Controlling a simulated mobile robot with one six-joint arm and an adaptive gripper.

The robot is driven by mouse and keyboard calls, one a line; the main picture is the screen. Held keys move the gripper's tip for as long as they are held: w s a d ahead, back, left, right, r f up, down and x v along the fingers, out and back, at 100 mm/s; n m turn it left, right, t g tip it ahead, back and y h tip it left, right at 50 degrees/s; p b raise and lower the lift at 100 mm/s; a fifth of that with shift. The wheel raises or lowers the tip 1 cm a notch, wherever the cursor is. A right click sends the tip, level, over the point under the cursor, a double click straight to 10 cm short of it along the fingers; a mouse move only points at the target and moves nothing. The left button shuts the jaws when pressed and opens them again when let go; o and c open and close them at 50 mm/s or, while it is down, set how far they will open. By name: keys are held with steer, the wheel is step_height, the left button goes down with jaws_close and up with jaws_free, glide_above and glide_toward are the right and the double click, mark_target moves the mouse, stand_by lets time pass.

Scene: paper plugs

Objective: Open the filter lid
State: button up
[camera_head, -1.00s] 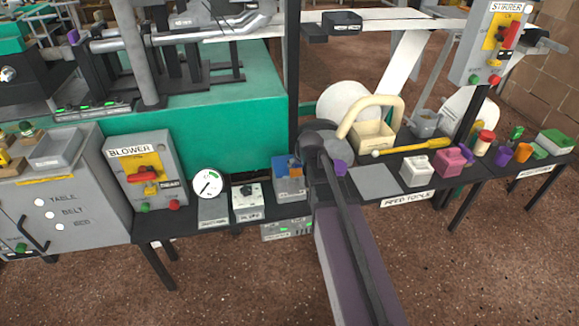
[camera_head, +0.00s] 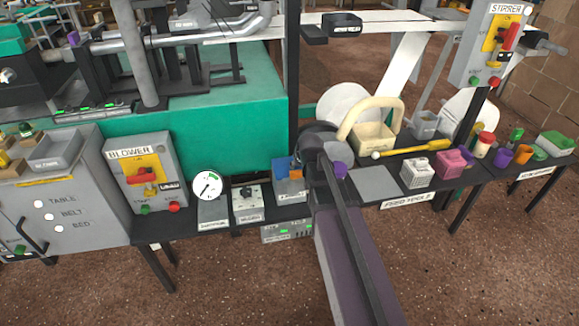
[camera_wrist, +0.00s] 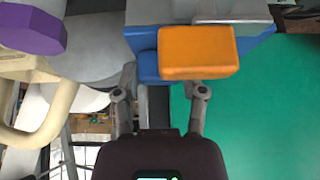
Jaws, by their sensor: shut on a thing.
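The filter unit is a small grey box (camera_head: 291,190) on the bench, in the middle of the head view. A blue lid (camera_head: 283,166) with an orange handle (camera_head: 297,172) is at its top; the blue part looks tilted up. In the wrist view the orange handle (camera_wrist: 197,52) lies close in front of my gripper (camera_wrist: 160,88), with blue (camera_wrist: 258,45) and grey parts behind it. My gripper is shut on the lid by its handle; the exact contact is hard to see. In the head view my arm covers the area beside the box.
A gauge (camera_head: 207,186) and a small grey box with a knob (camera_head: 249,203) stand left of the filter. A purple knob (camera_head: 340,169), a cream box with a big handle (camera_head: 372,135) and a grey pad (camera_head: 376,182) are to the right.

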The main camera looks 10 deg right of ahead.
steer(key=shift+w+r, duration=0.1)
steer(key=shift+r, duration=0.05)
steer(key=shift+w+r+p, duration=0.3)
steer(key=shift+r+p, duration=0.25)
steer(key=shift+p, duration=0.1)
steer(key=shift+w+r+p, duration=0.3)
steer(key=shift+r+p, duration=0.15)
steer(key=shift+p, duration=0.05)
steer(key=shift+w+r, duration=0.2)
steer(key=shift+r, duration=0.05)
stand_by(0.4)
steer(key=shift+w+r+p, duration=0.4)
steer(key=shift+p, duration=0.2)
